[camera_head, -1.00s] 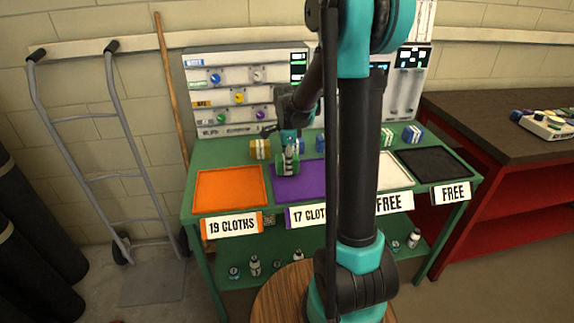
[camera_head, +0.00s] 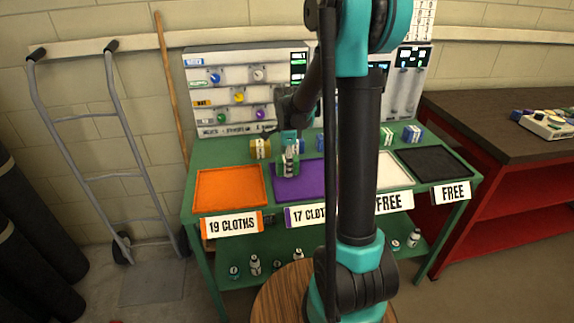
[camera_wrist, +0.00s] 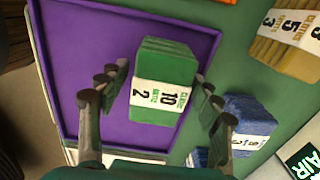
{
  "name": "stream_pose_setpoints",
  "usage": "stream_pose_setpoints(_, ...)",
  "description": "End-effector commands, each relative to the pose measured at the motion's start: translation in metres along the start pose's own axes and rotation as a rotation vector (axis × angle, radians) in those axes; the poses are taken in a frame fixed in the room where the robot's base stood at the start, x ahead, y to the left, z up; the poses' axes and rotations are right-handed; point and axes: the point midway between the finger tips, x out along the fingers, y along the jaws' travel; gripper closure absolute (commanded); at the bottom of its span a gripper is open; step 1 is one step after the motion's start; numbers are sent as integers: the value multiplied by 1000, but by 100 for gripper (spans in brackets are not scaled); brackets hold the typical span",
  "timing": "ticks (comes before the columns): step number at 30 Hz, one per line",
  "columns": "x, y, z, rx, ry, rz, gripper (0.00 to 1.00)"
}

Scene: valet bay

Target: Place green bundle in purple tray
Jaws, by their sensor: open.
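The green bundle (camera_wrist: 172,62) has a white label. In the wrist view it stands between my gripper's (camera_wrist: 161,74) two spread fingers, with gaps on both sides. It appears over the right part of the purple tray (camera_wrist: 75,60) and hides part of that rim; whether it rests on the tray floor is hard to tell. In the head view the green bundle (camera_head: 284,168) shows below my gripper (camera_head: 289,152), at the left back of the purple tray (camera_head: 312,181). My arm hides the tray's right part.
An orange tray (camera_head: 230,189) lies left, with white (camera_head: 394,171) and black (camera_head: 435,163) trays right. A yellow bundle (camera_wrist: 285,45) and a blue bundle (camera_wrist: 245,125) stand near my gripper. The panel (camera_head: 222,98) rises behind; more bundles stand along the back.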

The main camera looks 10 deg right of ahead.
Motion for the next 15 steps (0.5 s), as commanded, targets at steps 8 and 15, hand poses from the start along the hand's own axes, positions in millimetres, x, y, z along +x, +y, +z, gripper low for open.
stream_pose_setpoints(8,-41,0,0,0,0,0,35)
stream_pose_setpoints(15,-87,0,0,0,0,0,35)
